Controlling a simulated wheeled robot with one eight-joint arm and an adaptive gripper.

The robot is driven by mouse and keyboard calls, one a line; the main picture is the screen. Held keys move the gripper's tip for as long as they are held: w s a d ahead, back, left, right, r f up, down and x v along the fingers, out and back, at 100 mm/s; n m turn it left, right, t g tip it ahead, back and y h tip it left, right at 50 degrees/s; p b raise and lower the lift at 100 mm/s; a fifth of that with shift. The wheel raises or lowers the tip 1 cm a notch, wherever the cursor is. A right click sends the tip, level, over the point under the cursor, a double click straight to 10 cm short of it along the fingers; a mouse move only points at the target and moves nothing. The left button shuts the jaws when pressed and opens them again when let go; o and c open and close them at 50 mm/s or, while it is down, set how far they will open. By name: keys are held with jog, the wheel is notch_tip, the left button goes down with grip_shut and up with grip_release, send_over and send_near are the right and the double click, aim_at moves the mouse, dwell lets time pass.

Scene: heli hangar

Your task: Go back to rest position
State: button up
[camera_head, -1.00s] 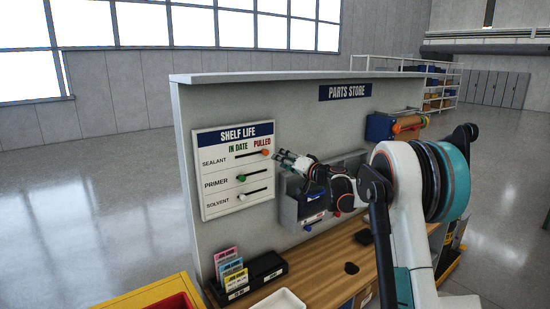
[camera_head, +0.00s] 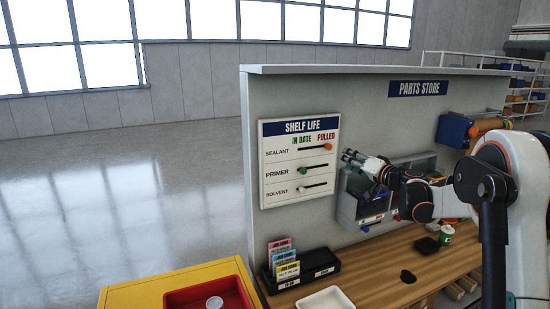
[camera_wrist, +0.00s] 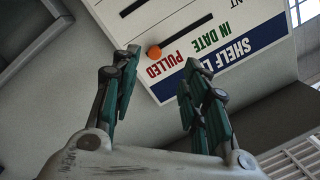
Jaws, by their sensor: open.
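My gripper (camera_head: 350,160) is in front of the panel, just right of the SHELF LIFE board (camera_head: 265,190). In the wrist view my gripper (camera_wrist: 160,85) has its two green fingers spread apart with nothing between them. Beyond the fingertips the board (camera_wrist: 225,50) shows upside down, with an orange knob (camera_wrist: 154,52) near the word PULLED. In the head view the orange sealant knob (camera_head: 328,146) is at the right end of its slot. The green primer knob (camera_head: 303,170) and white solvent knob (camera_head: 301,189) are at the left part of their slots.
The panel (camera_head: 400,120) rises behind a wooden worktop (camera_head: 385,265). Grey bins (camera_head: 350,205) hang behind my arm. A black card holder (camera_head: 318,266), white tray (camera_head: 325,300) and green-white can (camera_head: 447,235) stand on the worktop. A yellow cart (camera_head: 130,295) is lower left. Open floor lies left.

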jog(key=s+a+f+n+g+h+b, duration=0.1)
jog(key=s+a+f+n+g+b, duration=0.3)
jog(key=s+a, duration=0.6)
jog(key=s+a+f+m+g+h+b, duration=0.15)
jog(key=s+a+f+b, duration=0.5)
jog(key=s, duration=0.65)
jog(key=s+d+f+g+h+b, duration=0.1)
jog(key=s+f+b, duration=0.2)
jog(key=s+f, duration=0.4)
jog(key=s+d+f+n+g+h+b, duration=0.1)
jog(key=s+f+h+b, duration=0.1)
jog(key=s+f, duration=0.5)
jog(key=s+f+g+h+b, duration=0.1)
jog(key=s+f+b, duration=0.3)
jog(key=s, duration=1.1)
notch_tip(320, 180, down, 3)
jog(key=shift+s+d+r+n+b, duration=0.1)
jog(key=shift+s+d+n+b, duration=0.05)
jog(key=shift+d+n+b, duration=0.25)
jog(key=shift+h, duration=0.25)
